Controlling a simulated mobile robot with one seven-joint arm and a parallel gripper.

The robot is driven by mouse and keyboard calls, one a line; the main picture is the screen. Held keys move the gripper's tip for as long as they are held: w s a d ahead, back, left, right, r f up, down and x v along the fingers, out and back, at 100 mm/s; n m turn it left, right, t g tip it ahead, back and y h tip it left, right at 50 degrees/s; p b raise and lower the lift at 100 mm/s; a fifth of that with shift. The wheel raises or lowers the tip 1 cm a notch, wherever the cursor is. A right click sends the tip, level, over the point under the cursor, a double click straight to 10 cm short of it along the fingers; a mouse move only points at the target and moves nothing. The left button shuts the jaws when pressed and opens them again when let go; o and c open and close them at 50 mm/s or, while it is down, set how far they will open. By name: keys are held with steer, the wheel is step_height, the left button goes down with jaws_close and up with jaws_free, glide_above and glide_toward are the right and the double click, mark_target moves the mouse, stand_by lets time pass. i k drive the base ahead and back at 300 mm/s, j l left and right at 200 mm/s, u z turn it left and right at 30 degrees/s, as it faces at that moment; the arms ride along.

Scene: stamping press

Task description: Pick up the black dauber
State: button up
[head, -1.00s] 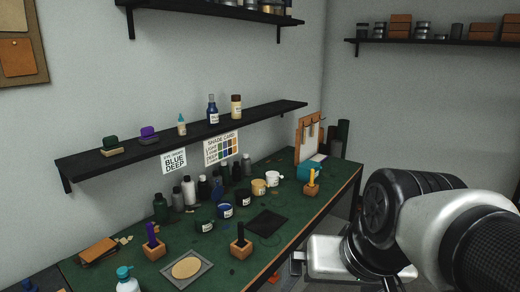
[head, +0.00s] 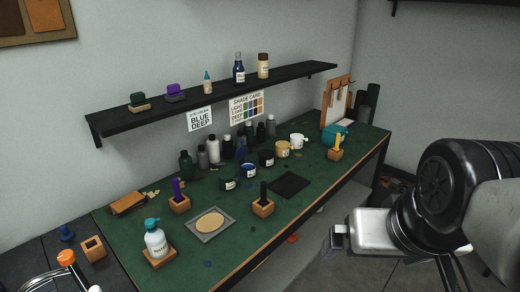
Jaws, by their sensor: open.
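The black dauber (head: 263,190) stands upright in a small wooden block (head: 263,208) near the front edge of the green-topped bench. A purple dauber (head: 177,189) stands in a similar block to its left, and a yellow one (head: 338,141) in a block toward the far right. My gripper (head: 334,241) is at the right, off the bench's front edge and to the right of the black dauber. It is open, apart from the dauber, with nothing visible in it. Its fingers show only small and partly.
A grey tray with a tan pad (head: 210,224) lies left of the black dauber, and a dark flat pad (head: 290,185) behind it to the right. Several jars and bottles stand behind. A white bottle with a teal cap (head: 155,240) is front left. A black shelf (head: 215,97) hangs above.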

mark_target(263, 203)
steer(key=i+u, duration=0.1)
steer(key=u, duration=0.35)
steer(key=i+l+u, duration=0.1)
steer(key=u, duration=0.3)
steer(key=i+l+u, duration=0.15)
steer(key=l, duration=0.2)
steer(key=i+l+u, duration=0.15)
steer(key=l, duration=0.2)
steer(key=i+l+u, duration=0.2)
steer(key=l, duration=0.15)
steer(key=i+l, duration=0.15)
steer(key=l, duration=0.2)
steer(key=i+l, duration=0.1)
steer(key=l, duration=0.25)
